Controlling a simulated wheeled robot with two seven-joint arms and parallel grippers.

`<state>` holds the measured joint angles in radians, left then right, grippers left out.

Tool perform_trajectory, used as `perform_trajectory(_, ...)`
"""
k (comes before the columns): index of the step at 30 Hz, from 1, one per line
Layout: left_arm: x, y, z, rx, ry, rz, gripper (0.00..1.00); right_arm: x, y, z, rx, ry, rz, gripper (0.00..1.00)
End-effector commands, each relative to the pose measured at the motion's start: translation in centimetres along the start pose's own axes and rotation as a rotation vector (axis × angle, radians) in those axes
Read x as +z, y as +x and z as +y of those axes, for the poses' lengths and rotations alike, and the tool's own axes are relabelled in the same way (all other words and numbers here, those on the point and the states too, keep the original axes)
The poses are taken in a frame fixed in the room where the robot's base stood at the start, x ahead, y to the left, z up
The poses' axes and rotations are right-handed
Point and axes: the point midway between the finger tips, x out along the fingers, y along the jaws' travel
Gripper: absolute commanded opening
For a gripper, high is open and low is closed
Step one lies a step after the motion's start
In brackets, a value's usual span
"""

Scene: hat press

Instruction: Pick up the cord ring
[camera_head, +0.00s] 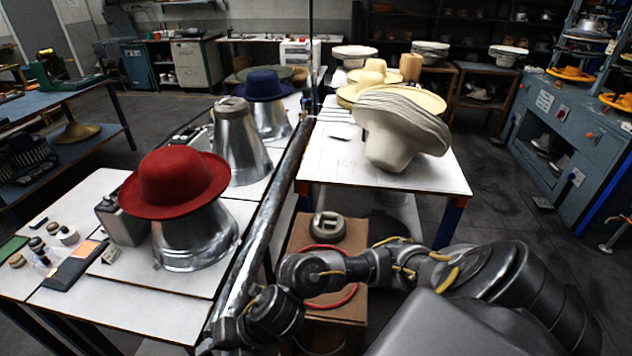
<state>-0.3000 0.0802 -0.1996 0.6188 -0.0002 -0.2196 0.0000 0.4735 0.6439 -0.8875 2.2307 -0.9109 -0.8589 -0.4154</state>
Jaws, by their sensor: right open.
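A thin red ring (346,296), which looks like the cord ring, lies on a brown box-like stand (355,321) between the two tables. My right arm crosses in front of it and hides its middle; only its upper and lower arcs show. My right gripper (222,337) is at the end of this arm, low and left of the ring, near the front corner of the left table. It is open and looks empty, though its fingers are dark and partly cut off. It is apart from the ring. My left gripper is out of view.
A grey round block (328,227) sits on the stand behind the ring. A long metal pipe (268,205) runs along the left table's edge. A red hat (173,182) on a metal form stands left. Stacked pale hats (392,130) stand on the white table (440,178).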

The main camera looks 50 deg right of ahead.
Motion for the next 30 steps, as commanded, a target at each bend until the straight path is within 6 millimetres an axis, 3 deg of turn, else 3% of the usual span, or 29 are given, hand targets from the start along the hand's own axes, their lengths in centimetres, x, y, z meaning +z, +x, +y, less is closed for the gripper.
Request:
perform_trajectory(3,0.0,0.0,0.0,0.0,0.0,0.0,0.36,4.1,-1.6,-4.2,-0.171,-0.328,0.063,0.45)
perform_trajectory(9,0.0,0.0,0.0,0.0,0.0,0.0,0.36,10.7,-7.3,-11.3,-0.469,-0.615,0.182,0.45)
perform_trajectory(12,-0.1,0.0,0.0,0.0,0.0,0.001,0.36,12.8,-9.9,-13.4,-0.564,-0.665,0.225,0.45)
perform_trajectory(16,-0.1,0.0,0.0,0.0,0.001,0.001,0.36,14.0,-11.9,-14.8,-0.629,-0.687,0.258,0.45)
perform_trajectory(22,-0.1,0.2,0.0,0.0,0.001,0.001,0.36,14.2,-12.0,-15.4,-0.643,-0.691,0.268,0.45)
perform_trajectory(30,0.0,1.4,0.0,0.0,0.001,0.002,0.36,14.0,-8.8,-17.9,-0.641,-0.689,0.268,0.45)
